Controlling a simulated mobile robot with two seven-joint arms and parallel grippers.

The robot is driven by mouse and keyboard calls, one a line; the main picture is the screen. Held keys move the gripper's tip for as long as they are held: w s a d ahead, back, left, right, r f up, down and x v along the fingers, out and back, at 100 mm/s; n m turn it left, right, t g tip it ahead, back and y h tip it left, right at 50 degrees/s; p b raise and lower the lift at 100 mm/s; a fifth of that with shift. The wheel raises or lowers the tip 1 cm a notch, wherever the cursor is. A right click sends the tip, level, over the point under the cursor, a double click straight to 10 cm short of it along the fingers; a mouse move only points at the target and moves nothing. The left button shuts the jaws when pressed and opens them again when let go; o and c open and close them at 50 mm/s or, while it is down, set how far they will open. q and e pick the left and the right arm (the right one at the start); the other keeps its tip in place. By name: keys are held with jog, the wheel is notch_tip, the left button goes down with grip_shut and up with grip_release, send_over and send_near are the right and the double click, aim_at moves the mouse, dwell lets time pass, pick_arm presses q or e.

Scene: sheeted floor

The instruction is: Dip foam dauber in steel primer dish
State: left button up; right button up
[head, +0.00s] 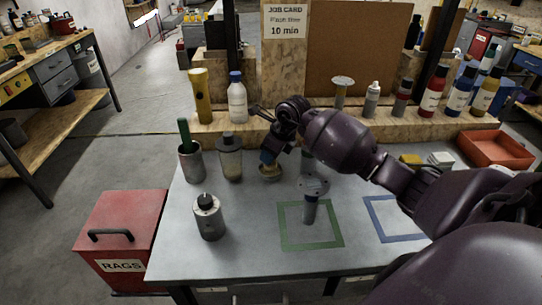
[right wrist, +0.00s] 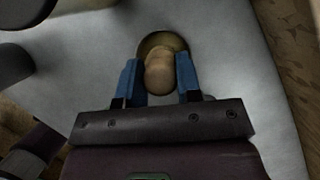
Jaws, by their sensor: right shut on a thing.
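My right gripper (head: 268,157) reaches over the back of the grey table. In the right wrist view its blue fingers (right wrist: 161,82) are shut on the foam dauber (right wrist: 160,76), which shows a tan, rounded body. The primer dish (head: 270,174), small, round and brassy, is right below the gripper. Its rim shows behind the dauber in the right wrist view (right wrist: 151,42). The dauber overlaps the dish there; I cannot tell whether its foam touches the primer. In the head view the gripper hides most of the dauber. My left gripper is not in view.
A grey cup (head: 191,164) and a lidded jar (head: 230,163) stand left of the dish. A canister (head: 209,220) stands nearer. A flat-topped grey stand (head: 311,207) is in the green square (head: 335,240). Bottles line the wooden shelf (head: 440,127). The table's front middle is clear.

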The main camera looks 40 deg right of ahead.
jog(key=shift+r+p, duration=1.25)
jog(key=shift+r, duration=1.35)
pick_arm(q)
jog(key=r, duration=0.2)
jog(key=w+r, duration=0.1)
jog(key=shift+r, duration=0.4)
pick_arm(e)
jog(key=shift+s+f+n+y, duration=0.1)
jog(key=shift+n+y, duration=0.2)
jog(key=shift+n, duration=0.7)
jog(key=n, duration=0.1)
jog(key=n+g, duration=0.1)
jog(key=shift+s+a+n+y, duration=0.25)
jog(key=shift+s+n+y, duration=0.05)
jog(key=shift+s+y, duration=0.1)
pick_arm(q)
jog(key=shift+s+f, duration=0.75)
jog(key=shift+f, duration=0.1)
pick_arm(e)
jog(key=s+a+r+n+g+h, duration=0.1)
jog(key=s+a+n+g, duration=0.2)
jog(key=n, duration=1)
jog(key=s+a+r+n+g+h, duration=0.1)
jog(key=s+a+n+g, duration=0.3)
jog(key=s+a+n, duration=0.5)
jog(key=shift+a+n+g+h, duration=0.3)
jog(key=shift+a+n+h, duration=0.5)
jog(key=shift+a+n, duration=1.3)
